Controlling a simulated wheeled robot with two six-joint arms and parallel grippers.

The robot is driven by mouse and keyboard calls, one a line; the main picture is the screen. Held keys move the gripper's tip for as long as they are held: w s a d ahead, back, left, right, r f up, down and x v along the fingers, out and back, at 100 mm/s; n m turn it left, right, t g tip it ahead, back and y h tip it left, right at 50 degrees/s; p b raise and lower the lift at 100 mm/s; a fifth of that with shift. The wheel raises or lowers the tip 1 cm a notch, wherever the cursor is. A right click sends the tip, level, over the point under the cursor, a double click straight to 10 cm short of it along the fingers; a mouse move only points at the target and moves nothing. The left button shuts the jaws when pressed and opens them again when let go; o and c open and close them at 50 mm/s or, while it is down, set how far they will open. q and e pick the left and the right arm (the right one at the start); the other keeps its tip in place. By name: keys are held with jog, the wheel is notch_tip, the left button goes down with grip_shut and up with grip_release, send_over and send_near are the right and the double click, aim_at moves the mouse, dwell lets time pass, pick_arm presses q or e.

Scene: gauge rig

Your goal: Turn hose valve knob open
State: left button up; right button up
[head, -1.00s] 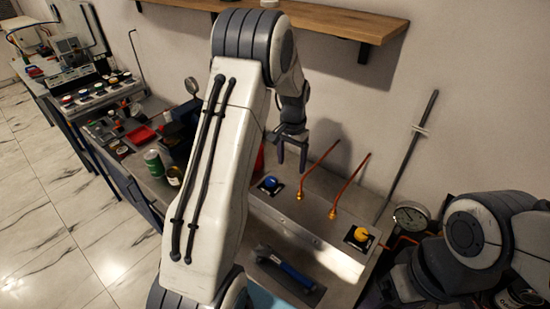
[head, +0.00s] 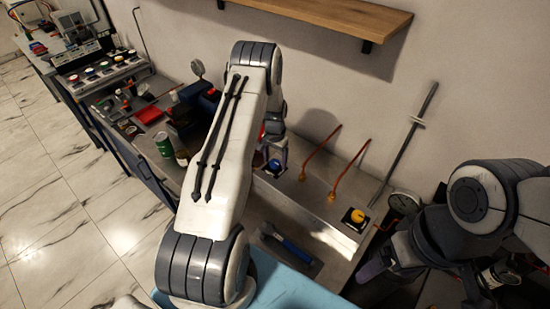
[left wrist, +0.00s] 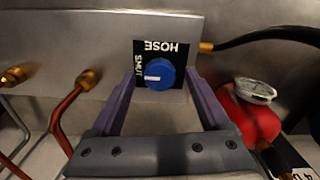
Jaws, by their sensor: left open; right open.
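The blue hose valve knob (left wrist: 159,75) sits on a black plate marked HOSE and SHUT, both upside down or sideways in the left wrist view. Its white pointer mark points left, towards the word SHUT. In the head view the knob (head: 274,166) shows partly behind my gripper. My left gripper (left wrist: 161,84) is open, one finger on each side of the knob. Contact with the knob cannot be told. In the head view the left gripper (head: 275,155) is at the knob. My right gripper (head: 372,268) is open and empty at lower right, partly hidden by its arm.
A yellow knob (head: 355,217) sits further right on the metal rig (head: 315,205). Copper pipes (head: 320,152) rise between the knobs. A red object with a round gauge (left wrist: 255,112) is close right of the left gripper. A blue-handled tool (head: 290,246) lies in front.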

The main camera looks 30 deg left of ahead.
pick_arm(q)
jog(key=shift+f, duration=0.15)
grip_shut()
